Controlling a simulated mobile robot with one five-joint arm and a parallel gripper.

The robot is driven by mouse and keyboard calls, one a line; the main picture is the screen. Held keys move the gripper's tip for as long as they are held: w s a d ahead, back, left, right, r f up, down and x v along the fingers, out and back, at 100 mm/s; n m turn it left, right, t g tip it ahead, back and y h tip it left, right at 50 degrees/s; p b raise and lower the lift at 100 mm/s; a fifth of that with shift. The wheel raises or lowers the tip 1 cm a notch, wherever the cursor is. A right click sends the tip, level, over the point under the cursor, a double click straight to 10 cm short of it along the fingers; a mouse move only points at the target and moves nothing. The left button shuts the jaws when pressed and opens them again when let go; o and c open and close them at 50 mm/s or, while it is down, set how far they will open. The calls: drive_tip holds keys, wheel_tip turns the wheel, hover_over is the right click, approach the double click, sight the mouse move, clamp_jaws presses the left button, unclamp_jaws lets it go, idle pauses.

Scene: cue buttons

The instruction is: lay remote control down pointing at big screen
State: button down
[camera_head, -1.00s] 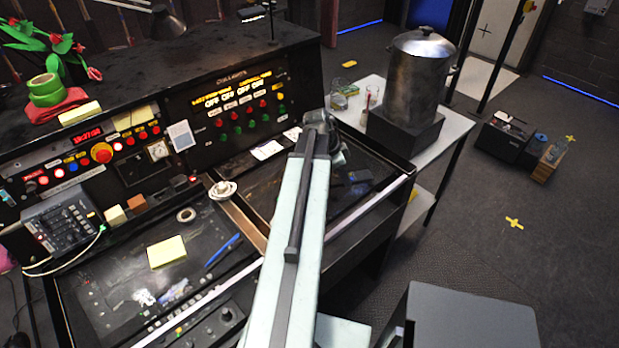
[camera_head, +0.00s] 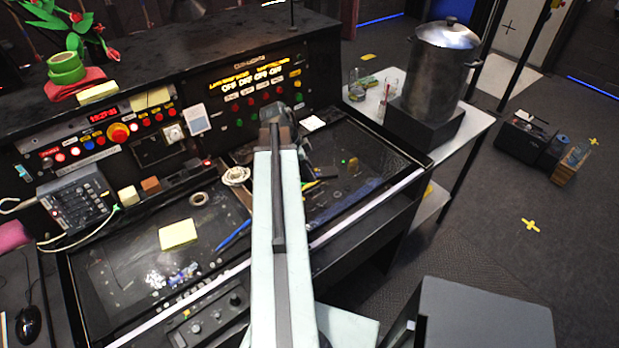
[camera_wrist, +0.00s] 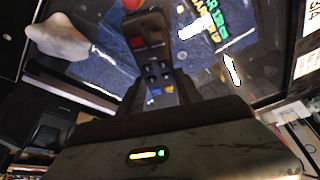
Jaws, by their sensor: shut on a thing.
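In the head view my gripper (camera_head: 288,135) is over the back of the console's glass top (camera_head: 345,190), partly hidden by my own arm. The remote is not clear there. No big screen can be made out for certain in either view.
A yellow note (camera_head: 178,234), a blue pen (camera_head: 233,235) and a tape roll (camera_head: 199,198) lie on the console's left part. A white round object (camera_head: 236,176) is left of my arm. A steel pot (camera_head: 442,75) stands on a side table at right.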

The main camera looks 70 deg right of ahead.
wheel_tip(320, 180, down, 4)
drive_tip(key=shift+s+r+b, duration=0.1)
drive_tip(key=shift+r+b, duration=0.15)
drive_tip(key=shift+b, duration=0.7)
drive_tip(key=shift+r, duration=0.25)
drive_tip(key=c, duration=1.2)
unclamp_jaws()
drive_tip(key=shift+f, duration=0.2)
drive_tip(key=shift+c, duration=0.2)
drive_tip(key=o, duration=0.4)
drive_tip(key=shift+r, duration=0.15)
drive_tip(key=p+v, duration=1.1)
drive_tip(key=v, duration=0.1)
drive_tip(key=shift+r+p, duration=0.15)
drive_tip(key=shift+p, duration=0.25)
